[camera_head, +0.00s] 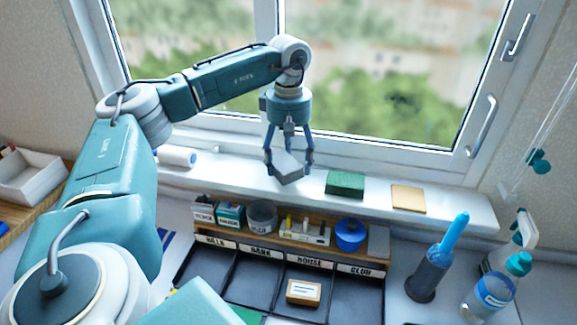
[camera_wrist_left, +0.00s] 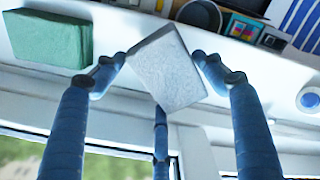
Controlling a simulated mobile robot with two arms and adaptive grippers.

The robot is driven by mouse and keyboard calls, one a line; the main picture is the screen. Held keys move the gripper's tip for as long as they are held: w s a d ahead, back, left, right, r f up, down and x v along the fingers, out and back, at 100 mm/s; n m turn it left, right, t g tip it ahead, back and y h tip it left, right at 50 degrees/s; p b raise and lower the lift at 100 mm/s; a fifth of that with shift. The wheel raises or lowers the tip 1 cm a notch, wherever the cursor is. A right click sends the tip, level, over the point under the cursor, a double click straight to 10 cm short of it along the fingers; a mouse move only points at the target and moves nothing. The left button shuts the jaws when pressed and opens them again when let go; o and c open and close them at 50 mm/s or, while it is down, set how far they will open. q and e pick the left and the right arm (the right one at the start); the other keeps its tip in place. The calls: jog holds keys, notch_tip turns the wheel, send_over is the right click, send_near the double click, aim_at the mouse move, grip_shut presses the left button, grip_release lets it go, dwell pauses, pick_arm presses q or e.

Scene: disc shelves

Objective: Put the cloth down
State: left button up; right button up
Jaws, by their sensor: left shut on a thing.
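The cloth is a grey-white, flat folded square (camera_head: 287,168), held tilted between the fingers of my left gripper (camera_head: 289,159). In the left wrist view the cloth (camera_wrist_left: 170,70) sits between the fingertips of the left gripper (camera_wrist_left: 160,72), with one corner pointing towards the palm. The gripper is shut on it and hangs fingers down over the white windowsill (camera_head: 235,170), left of a green block. I cannot tell whether the cloth touches the sill. My right gripper is not in view.
The green block (camera_head: 345,183) and a tan flat piece (camera_head: 408,198) lie on the sill. A white roll (camera_head: 177,157) lies at its left. Below stand a wooden rack (camera_head: 222,232) with small containers, a blue pot (camera_head: 350,234) and a black sectioned tray (camera_head: 356,300). Bottles stand at right.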

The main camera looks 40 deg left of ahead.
aim_at(288, 159)
pick_arm(q)
jog(key=shift+f, duration=1.25)
jog(key=o, duration=0.7)
jog(key=shift+f, duration=0.15)
jog(key=shift+o, duration=0.2)
notch_tip(288, 159, up, 12)
jog(key=shift+r+b, duration=0.2)
jog(key=shift+b, duration=0.25)
